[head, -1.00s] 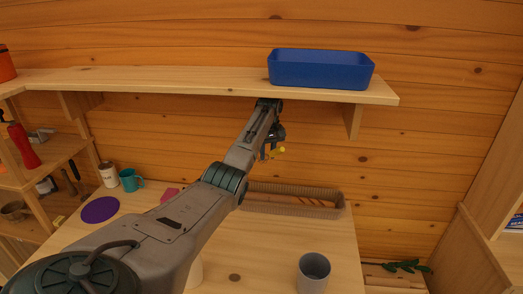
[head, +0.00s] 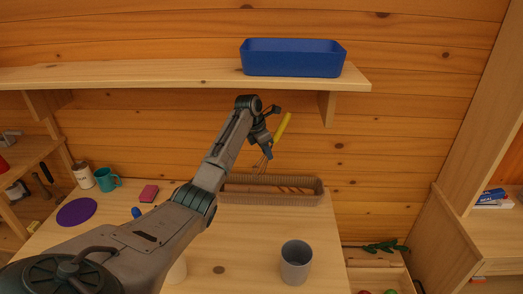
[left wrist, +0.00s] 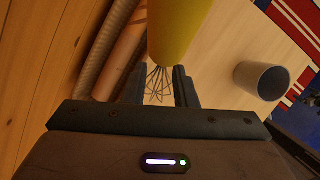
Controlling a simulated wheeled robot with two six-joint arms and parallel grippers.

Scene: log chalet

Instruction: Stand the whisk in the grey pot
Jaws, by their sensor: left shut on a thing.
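The whisk (head: 283,127) has a yellow handle and thin wire loops. My left gripper (head: 267,147) is shut on it and holds it in the air above the table's back part, in front of the wall. The whisk is tilted, handle up to the right and wires down. In the left wrist view the yellow handle (left wrist: 180,30) is close to the camera and the wires show between the fingers (left wrist: 160,88). The grey pot (head: 296,270) stands upright on the table, nearer than the whisk and apart from it; it also shows in the left wrist view (left wrist: 247,77). My right gripper is out of view.
A long wicker basket (head: 268,199) lies at the table's back below the whisk. A shelf (head: 150,77) with a blue bin (head: 292,63) is above. A purple disc (head: 76,211), a teal mug (head: 107,180) and a red block (head: 149,193) are at left.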

